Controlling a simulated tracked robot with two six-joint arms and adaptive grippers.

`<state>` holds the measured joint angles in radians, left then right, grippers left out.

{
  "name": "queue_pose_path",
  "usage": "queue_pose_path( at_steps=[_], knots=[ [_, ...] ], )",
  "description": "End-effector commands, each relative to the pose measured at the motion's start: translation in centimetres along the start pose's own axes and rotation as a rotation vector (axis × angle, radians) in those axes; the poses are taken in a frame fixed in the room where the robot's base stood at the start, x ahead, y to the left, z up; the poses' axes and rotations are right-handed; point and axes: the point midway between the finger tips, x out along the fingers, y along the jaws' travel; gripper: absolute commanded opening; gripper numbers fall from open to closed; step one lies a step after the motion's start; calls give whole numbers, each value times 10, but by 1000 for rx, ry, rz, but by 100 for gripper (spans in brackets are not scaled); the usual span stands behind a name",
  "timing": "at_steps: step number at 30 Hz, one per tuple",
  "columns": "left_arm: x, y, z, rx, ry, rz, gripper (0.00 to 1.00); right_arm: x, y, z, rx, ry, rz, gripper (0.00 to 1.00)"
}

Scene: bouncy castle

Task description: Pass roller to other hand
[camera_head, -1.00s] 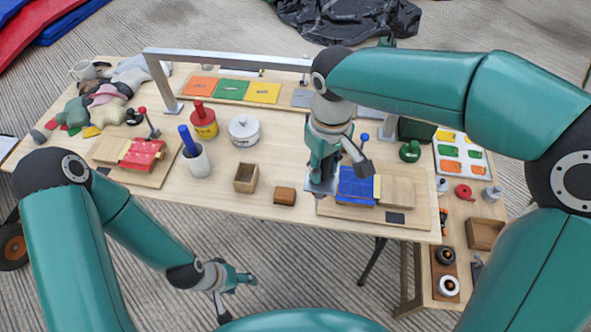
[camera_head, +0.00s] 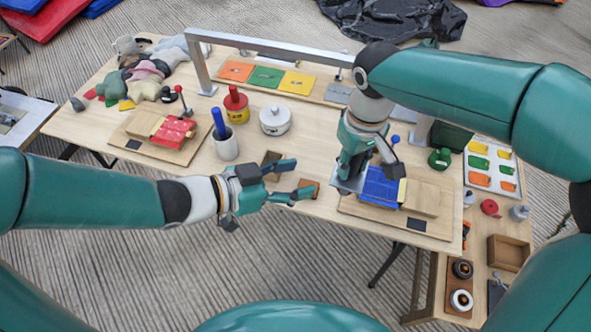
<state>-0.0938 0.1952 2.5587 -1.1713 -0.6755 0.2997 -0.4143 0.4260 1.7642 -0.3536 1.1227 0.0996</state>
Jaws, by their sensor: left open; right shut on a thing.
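My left gripper (camera_head: 296,178) is open and empty, its fingers pointing right, over the table's front edge. It partly hides a small wooden box (camera_head: 268,160) and a brown block (camera_head: 309,187). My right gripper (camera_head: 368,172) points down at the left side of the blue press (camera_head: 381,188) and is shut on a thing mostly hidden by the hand. A flat silvery part (camera_head: 347,184) shows under it. I cannot make out a roller clearly, nor tell whether the held thing is one. The two grippers are apart, with a short gap between them.
A white cup (camera_head: 224,147) with a blue handle stands left of my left gripper, near a red-topped yellow pot (camera_head: 237,108) and a white lidded pot (camera_head: 275,120). A red press (camera_head: 174,133) is further left. A metal frame (camera_head: 268,44) spans the table's back.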

Motion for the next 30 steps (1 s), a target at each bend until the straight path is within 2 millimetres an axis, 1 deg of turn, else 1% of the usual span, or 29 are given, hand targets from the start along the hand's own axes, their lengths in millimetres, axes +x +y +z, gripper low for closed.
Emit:
queue_pose_path(
  at_steps=[1, 3, 6, 8, 11, 14, 21, 24, 27, 30],
  knots=[
    [-3, 2, -10, 24, 17, -5, 59, 0, 0, 0, 0, 1, 0, 0],
    [-5, 4, -18, 43, 31, -8, 59, 0, 0, 0, 0, 1, 0, 0],
    [-3, 7, -25, 59, 41, -4, 59, 0, 0, 0, 0, 1, 0, 0],
    [2, 8, -24, 58, 40, 0, 59, 0, 0, 0, 0, 1, 0, 0],
    [14, 8, -24, 57, 39, 3, 59, 0, 0, 0, 0, 1, 0, 0],
    [30, 9, -24, 56, 37, 3, 59, 0, 0, 0, 0, 1, 0, 0],
    [74, 8, -26, 57, 38, 2, 59, 0, 0, 0, 0, 1, 0, 0],
    [89, 8, -26, 57, 38, 1, 59, 0, 0, 0, 1, 1, 0, 0],
    [102, 7, -27, 57, 39, -1, 59, 0, 0, 0, 1, 1, 0, 0],
    [110, 7, -28, 56, 39, -2, 59, 0, 0, 0, 1, 1, 0, 0]
  ],
)
